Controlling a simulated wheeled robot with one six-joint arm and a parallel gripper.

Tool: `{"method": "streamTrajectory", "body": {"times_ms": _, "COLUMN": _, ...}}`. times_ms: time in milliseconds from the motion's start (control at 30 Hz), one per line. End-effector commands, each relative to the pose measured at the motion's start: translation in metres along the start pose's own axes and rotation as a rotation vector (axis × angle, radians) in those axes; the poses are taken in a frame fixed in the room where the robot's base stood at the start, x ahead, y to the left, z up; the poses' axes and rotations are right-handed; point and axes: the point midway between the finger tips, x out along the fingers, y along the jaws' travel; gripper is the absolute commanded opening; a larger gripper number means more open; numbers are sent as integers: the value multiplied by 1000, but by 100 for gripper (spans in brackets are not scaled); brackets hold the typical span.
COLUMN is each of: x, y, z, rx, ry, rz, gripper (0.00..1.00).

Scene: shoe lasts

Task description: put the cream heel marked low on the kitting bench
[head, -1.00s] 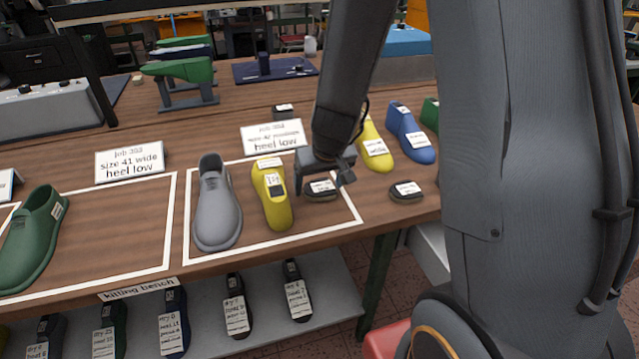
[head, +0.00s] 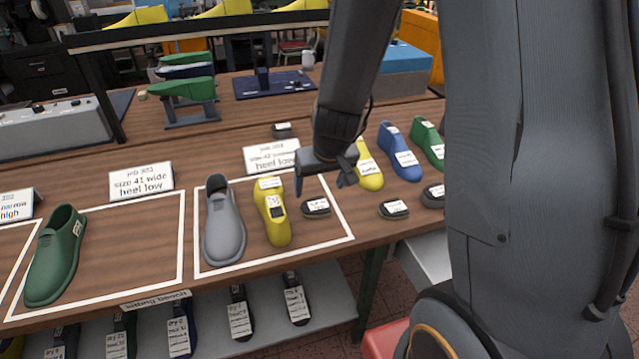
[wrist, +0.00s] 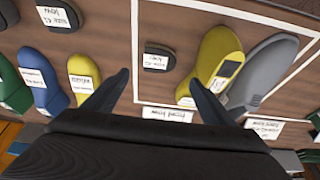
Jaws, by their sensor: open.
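A small heel piece (head: 316,208) with dark sides and a pale marked top lies on the kitting bench (head: 120,238), inside the white outline, right of a yellow last (head: 272,218). It also shows in the wrist view (wrist: 158,58), where its label is too small to read surely. No plainly cream heel stands out. My gripper (head: 322,182) is open and empty, above and behind this heel, apart from it. In the wrist view my gripper (wrist: 158,97) has its two fingers spread, with the heel beyond their tips.
A grey last (head: 223,225) shares the outline. Right of it lie two more dark heels, one nearer (head: 394,209), and yellow, blue (head: 400,150) and green lasts. A job card (head: 271,156) stands behind the outline. A shelf with several labelled lasts is below the bench.

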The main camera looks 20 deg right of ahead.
Motion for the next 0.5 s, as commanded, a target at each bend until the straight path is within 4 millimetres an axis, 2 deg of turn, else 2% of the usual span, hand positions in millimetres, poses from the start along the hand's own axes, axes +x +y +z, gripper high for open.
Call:
{"method": "streamTrajectory", "body": {"times_ms": 167, "x": -19, "y": -3, "z": 3, "rx": -1, "ry": -6, "rz": -11, "gripper": 78}}
{"method": "streamTrajectory", "body": {"times_ms": 233, "x": -34, "y": -6, "z": 10, "rx": -2, "ry": -20, "rz": -24, "gripper": 78}}
{"method": "streamTrajectory", "body": {"times_ms": 500, "x": -103, "y": -7, "z": 61, "rx": -4, "ry": -118, "rz": -28, "gripper": 78}}
